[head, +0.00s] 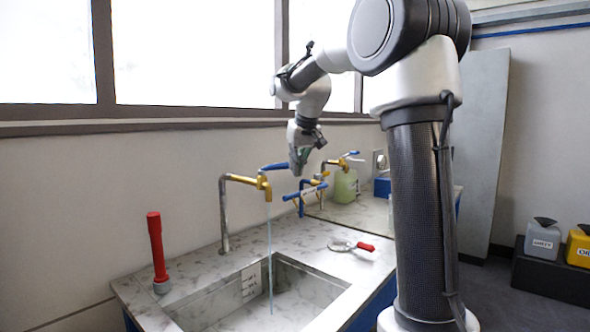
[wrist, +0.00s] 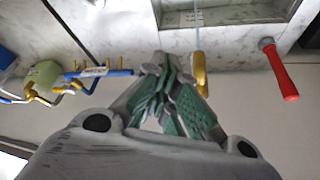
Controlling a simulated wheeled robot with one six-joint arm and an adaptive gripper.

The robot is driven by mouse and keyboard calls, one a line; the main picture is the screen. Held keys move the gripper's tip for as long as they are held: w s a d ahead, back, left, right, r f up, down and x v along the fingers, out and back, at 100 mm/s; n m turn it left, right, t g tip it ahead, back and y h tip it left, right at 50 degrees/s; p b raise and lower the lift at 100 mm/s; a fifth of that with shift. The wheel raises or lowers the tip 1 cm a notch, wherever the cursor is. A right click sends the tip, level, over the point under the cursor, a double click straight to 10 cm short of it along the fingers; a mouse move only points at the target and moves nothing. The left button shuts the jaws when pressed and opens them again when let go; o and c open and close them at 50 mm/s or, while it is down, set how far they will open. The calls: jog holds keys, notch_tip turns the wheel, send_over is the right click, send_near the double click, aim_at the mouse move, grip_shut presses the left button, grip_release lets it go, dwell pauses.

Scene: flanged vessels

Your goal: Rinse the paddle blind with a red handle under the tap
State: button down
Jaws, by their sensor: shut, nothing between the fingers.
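The paddle blind, a pale flat disc with a red handle (head: 365,246), lies on the marble counter right of the sink. A brass tap (head: 262,185) with a blue lever (head: 275,167) stands over the sink (head: 270,297). A thin stream of water (head: 269,240) runs from it into the basin; the stream also shows in the wrist view (wrist: 198,15). My gripper (head: 297,170) is shut and empty, close to the right end of the blue lever. In the wrist view its green-padded fingers (wrist: 170,62) are together beside the brass tap. I cannot tell whether they touch the lever.
A red upright tool with a grey foot (head: 157,250) stands left of the sink. Blue and brass valves (head: 305,192) and a green jug (head: 345,186) stand at the back right. Grey and yellow containers (head: 543,240) sit farther right. The counter around the blind is mostly clear.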

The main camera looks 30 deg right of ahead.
jog(key=v, duration=0.8)
notch_tip(320, 180, up, 3)
jog(key=n+t+y, duration=0.2)
jog(key=n+t, duration=0.1)
send_over(275, 167)
jog(key=d, duration=0.2)
jog(key=w+f, duration=0.3)
jog(key=f, duration=0.5)
jog(key=shift+w+f, duration=0.25)
jog(key=shift+w, duration=0.1)
jog(key=shift+s+d, duration=0.15)
jog(key=shift+s, duration=0.6)
jog(key=shift+f, duration=0.1)
